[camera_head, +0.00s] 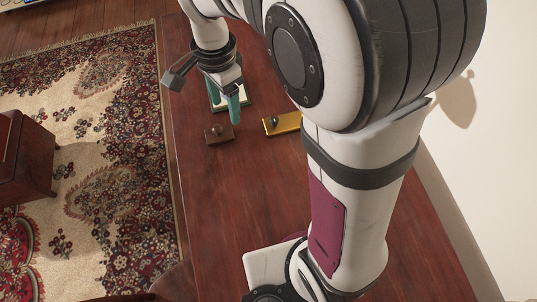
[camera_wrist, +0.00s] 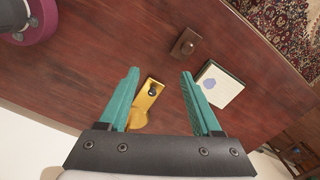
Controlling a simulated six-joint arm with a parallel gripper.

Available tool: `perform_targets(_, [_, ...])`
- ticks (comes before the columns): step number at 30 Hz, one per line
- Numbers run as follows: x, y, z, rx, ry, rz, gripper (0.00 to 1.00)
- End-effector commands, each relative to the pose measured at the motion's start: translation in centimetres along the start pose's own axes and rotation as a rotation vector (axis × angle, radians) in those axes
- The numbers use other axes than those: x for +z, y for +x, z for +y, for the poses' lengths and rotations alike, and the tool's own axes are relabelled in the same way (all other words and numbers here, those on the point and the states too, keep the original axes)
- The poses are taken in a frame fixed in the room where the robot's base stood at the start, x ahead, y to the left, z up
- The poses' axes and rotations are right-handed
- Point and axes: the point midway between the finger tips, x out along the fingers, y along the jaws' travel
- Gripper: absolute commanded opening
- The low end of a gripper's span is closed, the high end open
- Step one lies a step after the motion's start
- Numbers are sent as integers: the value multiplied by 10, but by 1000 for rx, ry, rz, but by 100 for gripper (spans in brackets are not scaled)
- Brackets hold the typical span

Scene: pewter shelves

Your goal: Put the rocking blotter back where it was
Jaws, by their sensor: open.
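The other is a yellow-gold piece with a dark knob (camera_head: 288,124), also in the wrist view (camera_wrist: 145,104), partly hidden by my arm in the head view. My gripper (camera_head: 224,104), with teal fingers, is open and empty above the table; in the wrist view its fingertips (camera_wrist: 160,73) stand apart.
A pale pad with a green edge and a blue-grey blot (camera_wrist: 222,93) lies beside the brown block, partly behind my fingers in the head view (camera_head: 243,95). A white flat object (camera_head: 265,265) lies at the near end. The table's left middle is clear. A patterned rug (camera_head: 95,190) covers the floor.

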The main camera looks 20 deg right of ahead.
Motion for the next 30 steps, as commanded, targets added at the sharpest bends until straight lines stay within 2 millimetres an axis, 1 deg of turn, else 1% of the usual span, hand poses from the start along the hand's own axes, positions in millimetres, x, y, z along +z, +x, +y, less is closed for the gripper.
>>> perform_targets(1, [-1,-19,35,-12,-77,-14,66])
perform_targets(2, [1,-27,58,-16,-140,-27,66])
perform_targets(3, [6,-34,89,-23,-226,-41,66])
perform_targets(4, [10,-38,110,-31,-289,-51,66])
perform_targets(6, [23,-38,154,-50,-424,-73,66])
perform_targets(9, [38,-32,193,-74,-562,-91,66])
perform_targets(11, [43,-28,205,-82,-609,-97,66])
perform_targets(13, [46,-26,210,-85,-633,-100,66])
perform_targets(30, [45,-27,209,-85,-635,-99,66])
